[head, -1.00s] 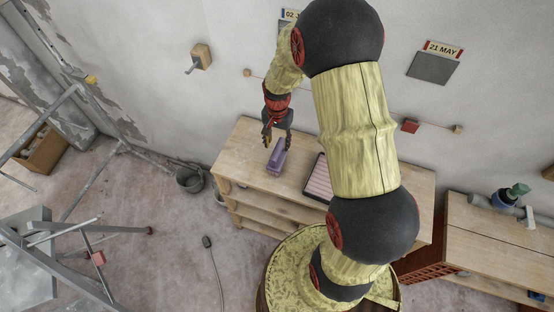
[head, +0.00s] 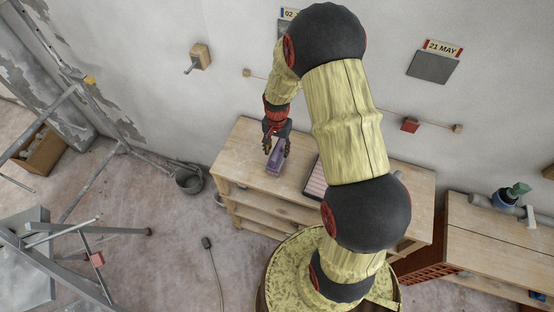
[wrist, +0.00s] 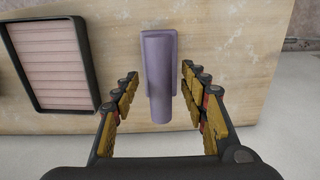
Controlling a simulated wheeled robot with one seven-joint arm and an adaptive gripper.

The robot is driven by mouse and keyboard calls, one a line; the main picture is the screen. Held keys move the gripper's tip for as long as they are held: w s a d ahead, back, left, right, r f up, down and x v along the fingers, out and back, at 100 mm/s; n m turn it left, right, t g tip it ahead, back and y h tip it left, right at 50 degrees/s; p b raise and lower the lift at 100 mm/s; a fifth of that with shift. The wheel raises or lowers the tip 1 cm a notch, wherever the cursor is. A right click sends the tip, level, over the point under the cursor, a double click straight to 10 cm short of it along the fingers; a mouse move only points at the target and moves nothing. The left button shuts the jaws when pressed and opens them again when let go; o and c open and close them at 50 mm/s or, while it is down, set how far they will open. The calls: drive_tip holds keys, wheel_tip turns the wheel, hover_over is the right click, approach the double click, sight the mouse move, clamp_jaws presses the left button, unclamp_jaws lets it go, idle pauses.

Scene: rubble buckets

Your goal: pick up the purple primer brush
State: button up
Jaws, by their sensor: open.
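The purple primer brush (wrist: 158,78) lies on the wooden workbench top (wrist: 240,50), standing out between my fingers in the wrist view. In the head view the brush (head: 274,161) is near the left end of the bench, partly hidden by my gripper. My gripper (wrist: 160,92) is open, with one finger on each side of the brush and a visible gap on both sides. In the head view my gripper (head: 276,147) is right at the brush. I cannot tell how far above the bench top the fingertips are.
A dark-framed tray with a pink ribbed inside (wrist: 62,62) lies left of the brush in the wrist view. A bucket (head: 189,180) stands on the floor left of the bench. A second bench (head: 495,240) stands to the right. Metal trestles (head: 90,240) stand at left.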

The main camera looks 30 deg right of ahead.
drive_tip(key=shift+f, duration=0.15)
drive_tip(key=shift+c, duration=1.4)
drive_tip(key=c, duration=0.8)
clamp_jaws()
